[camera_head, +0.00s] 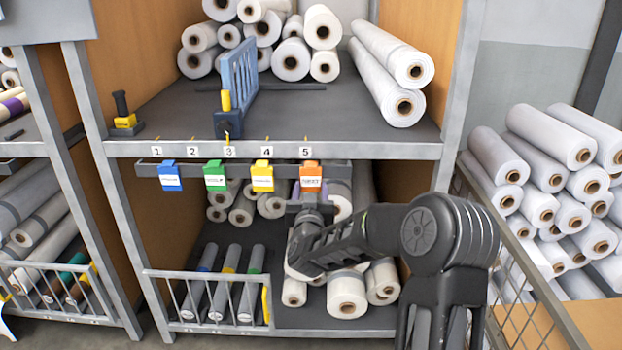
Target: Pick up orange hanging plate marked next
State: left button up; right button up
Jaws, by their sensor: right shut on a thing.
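The orange hanging plate (310,174) hangs under the front edge of the shelf, below the number 5, with a white label on its face. My right gripper (311,196) reaches up to it from below and is shut on its lower part. The plate is upright and still lies in line with the hanging rail; whether it touches the rail I cannot tell. A yellow plate (262,175), a green plate (215,175) and a blue plate (169,175) hang to its left. My left gripper is out of view.
The numbered shelf edge (370,151) runs just above the plates. A blue slotted rack (238,75) and several white rolls (395,75) are on the shelf. More rolls (347,293) lie below, behind my arm. A wire-sided bin of rolls (560,190) stands at right.

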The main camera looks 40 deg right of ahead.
jog(key=shift+c, duration=1.1)
jog(key=shift+w+a+r, duration=0.1)
jog(key=shift+a+r, duration=0.45)
jog(key=shift+r, duration=0.05)
jog(key=a+r, duration=0.2)
jog(key=a, duration=0.2)
jog(key=a+r+p, duration=0.1)
jog(key=a+r, duration=0.1)
jog(key=a, duration=0.2)
jog(key=a+r+p, duration=0.1)
jog(key=a+r, duration=0.1)
jog(key=a, duration=0.3)
jog(key=shift+r, duration=0.4)
jog(key=shift+c, duration=1.2)
jog(key=shift+w, duration=0.1)
